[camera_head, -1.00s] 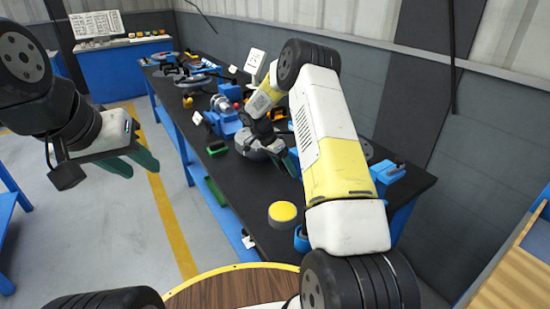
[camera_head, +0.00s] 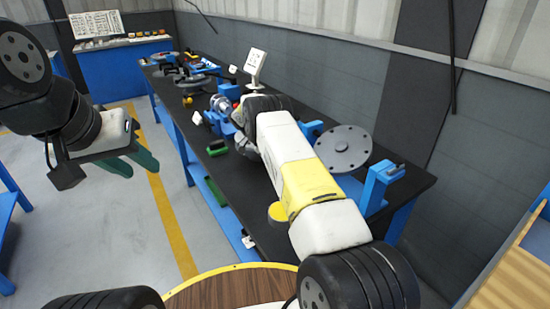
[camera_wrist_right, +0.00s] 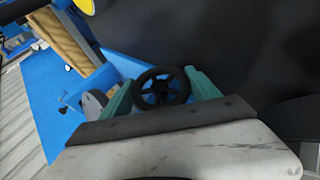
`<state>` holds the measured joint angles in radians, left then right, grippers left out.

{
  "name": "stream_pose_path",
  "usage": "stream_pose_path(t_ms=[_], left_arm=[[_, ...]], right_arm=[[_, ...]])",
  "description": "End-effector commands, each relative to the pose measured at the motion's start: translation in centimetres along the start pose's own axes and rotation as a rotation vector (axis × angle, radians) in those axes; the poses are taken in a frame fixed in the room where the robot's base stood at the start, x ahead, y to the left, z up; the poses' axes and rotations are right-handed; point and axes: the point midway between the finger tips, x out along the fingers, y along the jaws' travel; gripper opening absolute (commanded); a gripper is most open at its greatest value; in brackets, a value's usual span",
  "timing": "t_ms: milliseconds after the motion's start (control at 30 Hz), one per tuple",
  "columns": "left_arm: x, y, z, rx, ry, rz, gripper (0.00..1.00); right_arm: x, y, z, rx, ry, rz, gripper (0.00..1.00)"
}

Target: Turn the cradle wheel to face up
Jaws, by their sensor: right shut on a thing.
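A large grey flanged disc (camera_head: 343,148) with small holes sits tilted between blue cradle posts (camera_head: 378,188) on the black bench. In the right wrist view, a black spoked handwheel (camera_wrist_right: 161,88) lies between the green fingers of my right gripper (camera_wrist_right: 161,80), which is shut on it. A grey rounded edge (camera_wrist_right: 93,104) and blue cradle parts show beside it. In the head view my own right arm hides that gripper and the handwheel. My left gripper (camera_head: 138,163) is open and empty, over the floor left of the bench.
The black bench (camera_head: 250,222) runs away from me. A green block (camera_head: 217,147), a blue vise-like device (camera_head: 220,113) and a white panel (camera_head: 255,65) stand farther back.

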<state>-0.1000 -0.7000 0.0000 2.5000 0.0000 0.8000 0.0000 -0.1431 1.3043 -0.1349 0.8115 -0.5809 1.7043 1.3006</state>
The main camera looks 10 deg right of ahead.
Motion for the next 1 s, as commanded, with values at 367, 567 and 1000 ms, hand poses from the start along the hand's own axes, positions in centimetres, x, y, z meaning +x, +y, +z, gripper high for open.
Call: stream_pose_path(t_ms=[367,567,1000], left_arm=[[0.00,0.00,0.00,0.000,0.000,0.000,0.36],[0.00,0.00,0.00,0.000,0.000,0.000,0.36],[0.00,0.00,0.00,0.000,0.000,0.000,0.36]], right_arm=[[-0.07,-0.05,-0.06,-0.039,0.003,0.094,0.30],[-0.12,0.03,-0.09,-0.044,0.003,0.104,0.30],[-0.08,0.02,-0.08,-0.044,0.002,0.104,0.92]])
